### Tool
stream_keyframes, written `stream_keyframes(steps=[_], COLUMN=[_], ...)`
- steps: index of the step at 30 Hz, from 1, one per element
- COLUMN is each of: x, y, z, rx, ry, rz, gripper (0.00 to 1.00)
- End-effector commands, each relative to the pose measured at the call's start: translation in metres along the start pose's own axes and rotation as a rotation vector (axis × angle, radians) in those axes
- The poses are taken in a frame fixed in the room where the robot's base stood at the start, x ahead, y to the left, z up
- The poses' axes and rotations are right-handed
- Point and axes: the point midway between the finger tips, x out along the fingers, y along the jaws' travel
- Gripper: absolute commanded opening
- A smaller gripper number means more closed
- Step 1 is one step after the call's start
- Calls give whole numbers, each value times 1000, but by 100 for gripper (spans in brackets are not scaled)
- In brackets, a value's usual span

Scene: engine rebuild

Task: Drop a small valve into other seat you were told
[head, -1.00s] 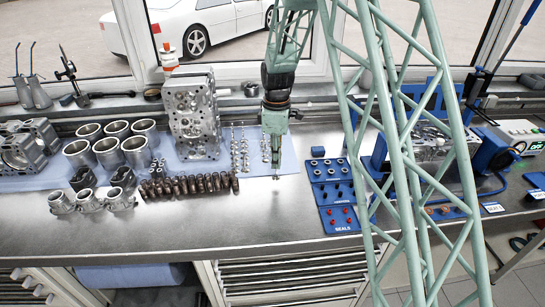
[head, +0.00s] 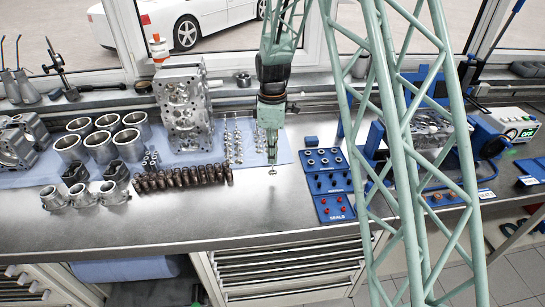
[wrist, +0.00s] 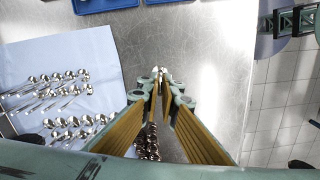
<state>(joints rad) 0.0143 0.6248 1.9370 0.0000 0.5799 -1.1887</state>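My gripper (head: 271,150) points down over the bare bench between the blue cloth and the blue trays. It is shut on a small valve (head: 272,171), which hangs upright below the fingertips, head down, above the bench. In the wrist view my gripper (wrist: 160,78) has its tips together, with a small shiny piece of the valve (wrist: 157,70) between them. A cylinder head (head: 428,132) lies in a blue fixture at the right, partly hidden by my green lattice; its seats cannot be made out.
Blue trays (head: 325,181) of small parts, one marked SEALS, lie right of my gripper. A second cylinder head (head: 184,112) stands upright at the left. Brown springs (head: 182,178) and cylinder liners (head: 100,147) are also left. The front of the bench (head: 180,220) is clear.

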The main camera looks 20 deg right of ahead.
Motion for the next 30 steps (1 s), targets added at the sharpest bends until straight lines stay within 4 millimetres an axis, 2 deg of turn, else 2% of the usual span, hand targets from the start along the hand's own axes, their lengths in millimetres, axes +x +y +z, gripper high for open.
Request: stream_keyframes(steps=[8, 14, 30], x=[1, 3, 9], y=[0, -1, -6], z=[0, -1, -3], rx=[23, 113, 596], ry=[0, 1, 1], rz=[0, 1, 2], gripper=[0, 0, 0])
